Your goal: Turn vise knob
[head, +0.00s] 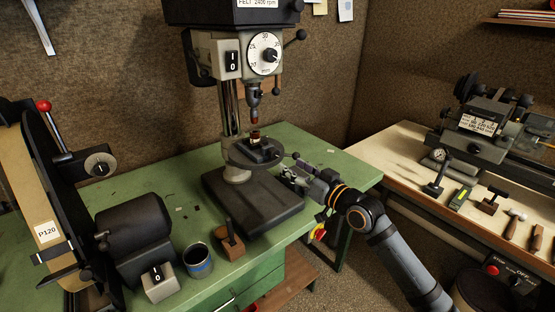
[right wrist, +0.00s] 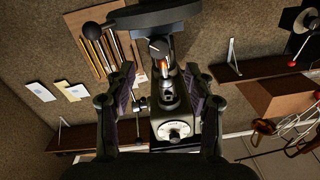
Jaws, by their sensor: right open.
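A small dark vise (head: 262,153) sits on the round table of the drill press (head: 232,95), below the chuck. A small dark ball knob (head: 296,155) on a thin rod sticks out at the right of the round table; I cannot tell whether it belongs to the vise or the table. My right gripper (head: 286,174) is just right of the round table, close to this knob. In the right wrist view its fingers (right wrist: 160,88) are spread with nothing held between them. The ball knob (right wrist: 88,28) lies outside them, upper left. My left gripper is out of view.
The right bench holds a machine (head: 478,125), a dial gauge (head: 434,180) and a hammer (head: 512,224). The green bench's right corner is clear.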

